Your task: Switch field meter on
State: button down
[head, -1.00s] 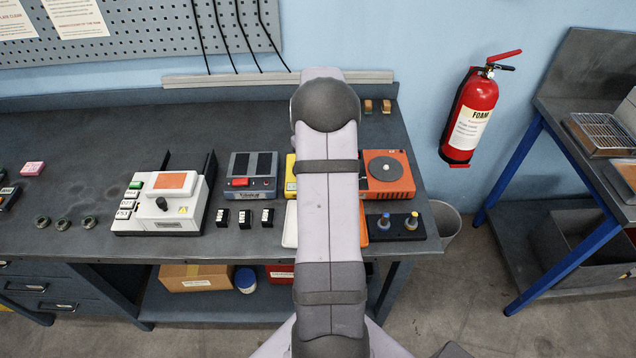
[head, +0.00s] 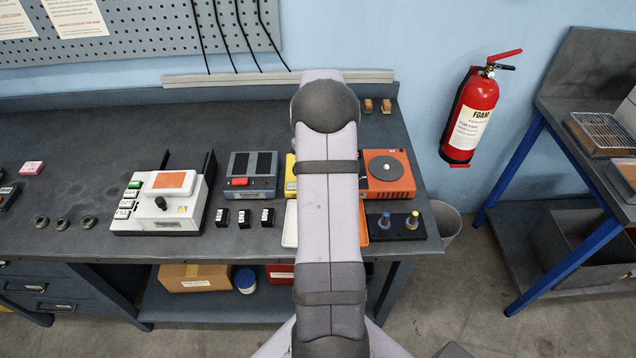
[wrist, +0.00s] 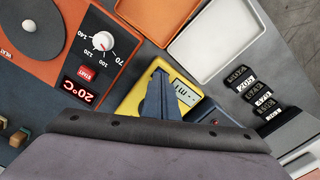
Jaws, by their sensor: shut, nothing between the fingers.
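The field meter looks to be the yellow instrument with a small pale display (wrist: 186,93) in the wrist view; its yellow body (wrist: 194,85) is partly covered by my gripper. The display carries a few dark marks, too small to read surely. My gripper (wrist: 157,76) is shut and empty, its dark blue fingers over the meter beside the display. I cannot tell whether the tips touch it. No switch shows clearly. In the head view only a yellow strip of the meter (head: 290,175) shows left of my arm, and my gripper is hidden.
An orange stirrer (head: 386,173) with dial and red start button is close on one side; a grey-blue instrument (head: 250,190) is on the other. Shallow trays (wrist: 218,35), small black number blocks (head: 245,217) and a white instrument (head: 165,222) are also near.

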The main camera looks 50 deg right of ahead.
jog(key=shift+f, duration=0.25)
jog(key=shift+r, duration=0.1)
jog(key=shift+r+p, duration=2.45)
jog(key=shift+r, duration=0.5)
